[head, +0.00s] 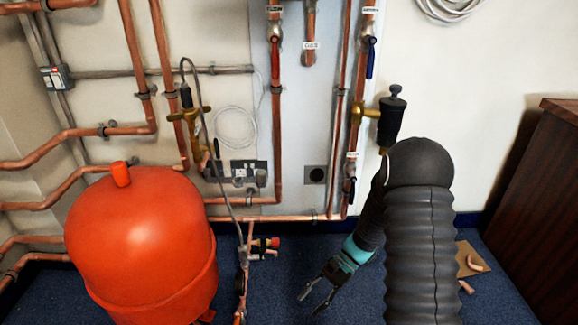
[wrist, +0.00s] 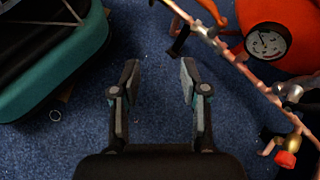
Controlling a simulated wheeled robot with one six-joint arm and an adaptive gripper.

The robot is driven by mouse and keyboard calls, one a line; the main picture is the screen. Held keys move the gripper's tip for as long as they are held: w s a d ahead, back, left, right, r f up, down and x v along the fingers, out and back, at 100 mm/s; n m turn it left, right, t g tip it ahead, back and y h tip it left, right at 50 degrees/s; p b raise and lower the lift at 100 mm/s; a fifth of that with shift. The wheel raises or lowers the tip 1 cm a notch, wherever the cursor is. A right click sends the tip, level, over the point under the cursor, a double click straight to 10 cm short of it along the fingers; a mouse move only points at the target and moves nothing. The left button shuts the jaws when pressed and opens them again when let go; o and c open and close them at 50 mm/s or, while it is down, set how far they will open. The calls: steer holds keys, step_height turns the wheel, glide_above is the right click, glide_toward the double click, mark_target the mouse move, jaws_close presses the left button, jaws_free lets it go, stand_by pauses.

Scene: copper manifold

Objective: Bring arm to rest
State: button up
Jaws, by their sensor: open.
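My gripper (head: 321,289) is open and empty. It hangs low over the blue carpet at the end of my arm in the head view, pointing down and to the left. In the wrist view my gripper (wrist: 158,85) shows both fingers spread apart with only carpet between them. My arm's dark ribbed sleeve fills the right middle of the head view and hides part of the wall and floor behind it.
A red tank (head: 140,240) stands at the left. Copper pipes with red (head: 276,62) and blue (head: 371,58) lever valves line the wall. The wrist view shows a pressure gauge (wrist: 267,42) and a teal-edged bag (wrist: 85,75). A brown cabinet (head: 545,180) stands at right.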

steer(key=s+d+r+n+t+h+p, duration=0.2)
steer(key=s+d+r+t+h, duration=0.1)
steer(key=r, duration=1)
steer(key=s+d+r+n+t+h+p, duration=0.3)
steer(key=s+r+t, duration=0.2)
steer(key=r, duration=0.8)
steer(key=s+d+r+n+t+h+p, duration=0.3)
steer(key=s+r, duration=0.5)
steer(key=r, duration=0.4)
steer(key=shift+d+r+t, duration=0.25)
steer(key=shift+r+t, duration=0.15)
steer(key=shift+t, duration=0.1)
